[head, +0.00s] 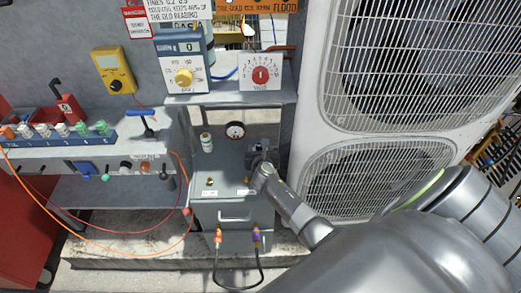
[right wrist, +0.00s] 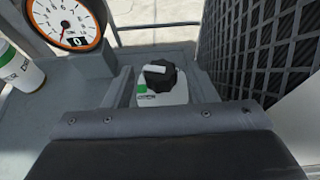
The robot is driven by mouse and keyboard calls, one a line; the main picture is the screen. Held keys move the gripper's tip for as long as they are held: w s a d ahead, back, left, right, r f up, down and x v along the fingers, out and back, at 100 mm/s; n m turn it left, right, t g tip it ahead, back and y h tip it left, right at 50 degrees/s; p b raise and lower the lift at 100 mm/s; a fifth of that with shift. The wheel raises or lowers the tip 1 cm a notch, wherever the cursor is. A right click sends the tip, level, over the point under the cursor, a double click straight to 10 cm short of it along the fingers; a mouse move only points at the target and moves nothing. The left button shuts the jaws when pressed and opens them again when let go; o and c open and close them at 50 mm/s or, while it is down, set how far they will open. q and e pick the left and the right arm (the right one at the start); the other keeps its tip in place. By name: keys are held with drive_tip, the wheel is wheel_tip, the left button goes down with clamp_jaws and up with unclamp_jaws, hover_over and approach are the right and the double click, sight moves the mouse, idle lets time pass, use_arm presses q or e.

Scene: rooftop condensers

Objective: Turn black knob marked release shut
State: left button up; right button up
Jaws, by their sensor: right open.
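A black knob (right wrist: 160,75) with a pale mark on its top sits on a small white base with a green patch, in the right wrist view. The lettering on the base is too small to read. My right gripper (head: 262,156) is over the grey cabinet's top right, beside the condenser. In the wrist view its two fingers stand apart, one on each side of the knob, with no clear contact. In the head view the gripper hides the knob. My left gripper is not in view.
A round gauge (head: 235,130) and a white canister (head: 206,142) stand left of the gripper. The white condenser unit (head: 312,120) rises close on the right. A shelf (head: 215,98) with a yellow-knob box (head: 184,76) and a red-knob box (head: 260,75) is above.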

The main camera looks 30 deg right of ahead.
drive_tip(key=shift+c, duration=0.2)
drive_tip(key=c, duration=0.9)
drive_tip(key=shift+c, duration=0.2)
